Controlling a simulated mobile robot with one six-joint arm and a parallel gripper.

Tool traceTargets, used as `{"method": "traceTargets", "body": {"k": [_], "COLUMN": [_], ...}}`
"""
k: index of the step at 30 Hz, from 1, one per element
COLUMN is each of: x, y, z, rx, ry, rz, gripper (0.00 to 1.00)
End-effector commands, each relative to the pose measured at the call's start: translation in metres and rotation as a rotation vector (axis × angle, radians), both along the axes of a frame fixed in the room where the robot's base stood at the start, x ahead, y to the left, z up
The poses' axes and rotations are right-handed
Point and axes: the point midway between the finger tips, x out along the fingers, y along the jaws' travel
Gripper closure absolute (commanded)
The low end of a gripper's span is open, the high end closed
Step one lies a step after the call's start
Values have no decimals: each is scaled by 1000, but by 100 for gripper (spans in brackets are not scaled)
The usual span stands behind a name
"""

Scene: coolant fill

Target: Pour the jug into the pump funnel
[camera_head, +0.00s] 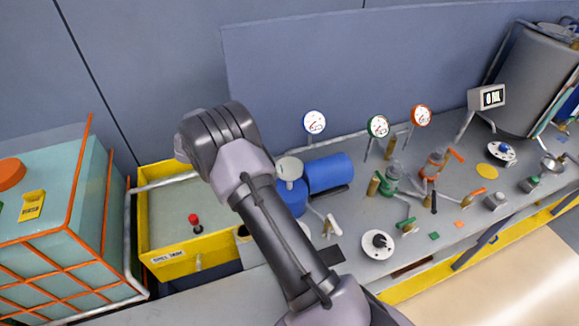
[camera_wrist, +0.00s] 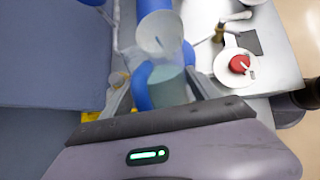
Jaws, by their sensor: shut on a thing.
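The pump stands on the bench, with a blue motor (camera_head: 330,173) and a pale round funnel (camera_head: 289,167) on its blue body. In the wrist view the pale funnel (camera_wrist: 158,34) is just ahead of my gripper (camera_wrist: 160,84). My gripper is shut on a translucent jug (camera_wrist: 168,88) with a teal tint between the grey fingers. Blue pump parts show around the jug, and I cannot tell whether they touch it. In the head view my arm hides the gripper and jug, left of the funnel. I see no stream of liquid.
A caged teal tank (camera_head: 60,215) stands further left. Gauges, valves and a black knob on a white disc (camera_head: 378,244) crowd the bench to the right. A grey panel rises behind.

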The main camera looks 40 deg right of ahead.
Motion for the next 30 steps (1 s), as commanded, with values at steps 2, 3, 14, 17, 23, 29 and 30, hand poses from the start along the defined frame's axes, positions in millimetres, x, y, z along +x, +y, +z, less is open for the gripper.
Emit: {"method": "traceTargets", "body": {"k": [2, 3, 14, 17, 23, 29, 30], "x": [0, 0, 0, 0, 0, 0, 0], "y": [0, -1, -2, -2, -2, -3, -3], "z": [2, 2, 7, 8, 10, 12, 12], "rx": [6, 11, 66, 77, 97, 115, 119], "ry": [-2, -4, -18, -21, -26, -30, -32], "rz": [-1, -1, 0, 0, 0, 1, 0], "gripper": [98, 98, 98, 98, 98, 98, 98]}}
